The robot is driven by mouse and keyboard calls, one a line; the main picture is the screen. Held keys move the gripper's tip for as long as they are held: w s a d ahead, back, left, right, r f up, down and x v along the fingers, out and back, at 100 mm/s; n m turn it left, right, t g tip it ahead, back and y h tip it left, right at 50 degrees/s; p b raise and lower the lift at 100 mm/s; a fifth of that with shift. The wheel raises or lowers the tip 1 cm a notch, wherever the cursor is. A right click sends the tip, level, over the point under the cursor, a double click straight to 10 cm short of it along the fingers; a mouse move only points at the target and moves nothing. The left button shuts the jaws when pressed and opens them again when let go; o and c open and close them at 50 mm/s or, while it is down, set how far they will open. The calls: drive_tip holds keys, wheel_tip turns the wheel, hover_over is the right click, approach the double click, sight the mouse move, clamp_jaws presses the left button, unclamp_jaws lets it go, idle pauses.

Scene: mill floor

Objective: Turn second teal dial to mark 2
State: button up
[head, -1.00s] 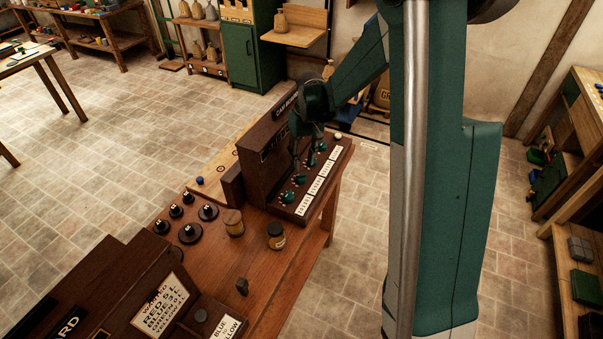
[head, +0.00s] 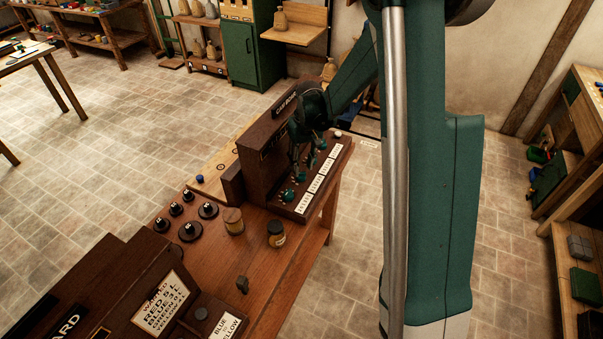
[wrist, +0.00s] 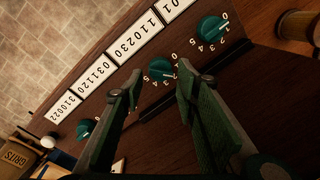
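A dark wooden panel holds a row of teal dials. In the wrist view the nearest-end dial (wrist: 212,28) is at upper right, the second dial (wrist: 160,70) is at centre, and another dial (wrist: 85,128) is at lower left. Numbers ring the dials; the second dial's white pointer faces roughly right, but its exact mark is unclear. My gripper (wrist: 157,76) is open, with one finger on each side of the second dial in this view. I cannot tell whether the fingers touch it. The left finger hides part of the row. In the head view my gripper (head: 304,165) hangs over the panel.
White number cards (wrist: 135,68) run along the panel's edge. The panel's tall back board (head: 262,140) rises close beside my gripper.

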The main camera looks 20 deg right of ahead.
sight(302, 173)
drive_tip(key=shift+a+f, duration=0.15)
drive_tip(key=shift+f, duration=2)
drive_tip(key=c, duration=0.6)
